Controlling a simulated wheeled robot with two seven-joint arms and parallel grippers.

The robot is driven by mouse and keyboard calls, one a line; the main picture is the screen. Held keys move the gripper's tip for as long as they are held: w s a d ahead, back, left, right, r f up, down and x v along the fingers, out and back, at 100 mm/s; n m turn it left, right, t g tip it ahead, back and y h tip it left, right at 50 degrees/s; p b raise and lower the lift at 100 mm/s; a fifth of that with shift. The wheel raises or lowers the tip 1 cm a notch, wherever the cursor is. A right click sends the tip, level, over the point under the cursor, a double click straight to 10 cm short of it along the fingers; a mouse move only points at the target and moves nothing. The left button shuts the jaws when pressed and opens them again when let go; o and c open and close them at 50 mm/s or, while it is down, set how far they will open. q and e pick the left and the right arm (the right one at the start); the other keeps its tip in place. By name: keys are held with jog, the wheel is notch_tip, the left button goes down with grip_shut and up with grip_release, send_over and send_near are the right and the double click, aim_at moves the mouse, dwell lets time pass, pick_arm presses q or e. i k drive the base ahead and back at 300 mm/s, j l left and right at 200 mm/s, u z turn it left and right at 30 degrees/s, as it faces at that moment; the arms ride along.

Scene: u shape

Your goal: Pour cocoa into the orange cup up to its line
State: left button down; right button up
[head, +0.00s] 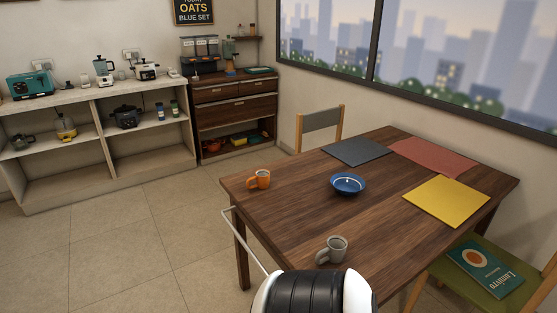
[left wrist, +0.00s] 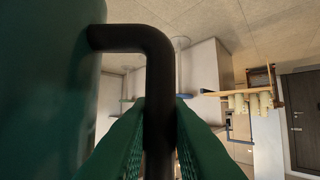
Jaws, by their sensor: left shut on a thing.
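The orange cup (head: 259,180) stands upright on the wooden table, near its left edge in the head view. Its inside and its line are too small to make out. In the left wrist view my left gripper (left wrist: 160,125) is shut on the black handle (left wrist: 158,75) of a dark green vessel (left wrist: 40,80). The vessel fills the left side of that view, and its opening and contents are hidden. The head view shows neither gripper.
The wooden table (head: 290,205) also bears a blue bowl (head: 348,184), a grey mug (head: 332,250), and yellow (head: 446,201), red (head: 432,157) and grey (head: 356,152) mats. A chair with a book (head: 486,270) stands at right. Floor is clear left of the table.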

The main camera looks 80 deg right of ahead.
aim_at(258, 181)
jog(key=i+z, duration=0.2)
jog(key=z, duration=0.2)
jog(key=i+z, duration=0.2)
jog(key=z, duration=0.2)
jog(key=i+z, duration=0.2)
jog(key=z, duration=0.2)
jog(key=i+z, duration=0.2)
jog(key=z, duration=0.2)
jog(key=i+j+z, duration=0.15)
jog(key=z, duration=0.3)
jog(key=i+j+z, duration=0.2)
jog(key=z, duration=0.2)
jog(key=i+j+z, duration=0.2)
jog(key=z, duration=0.2)
jog(key=i+j+z, duration=0.15)
jog(key=j+z, duration=0.25)
jog(key=i+j+z, duration=0.15)
jog(key=z, duration=0.25)
jog(key=j, duration=0.1)
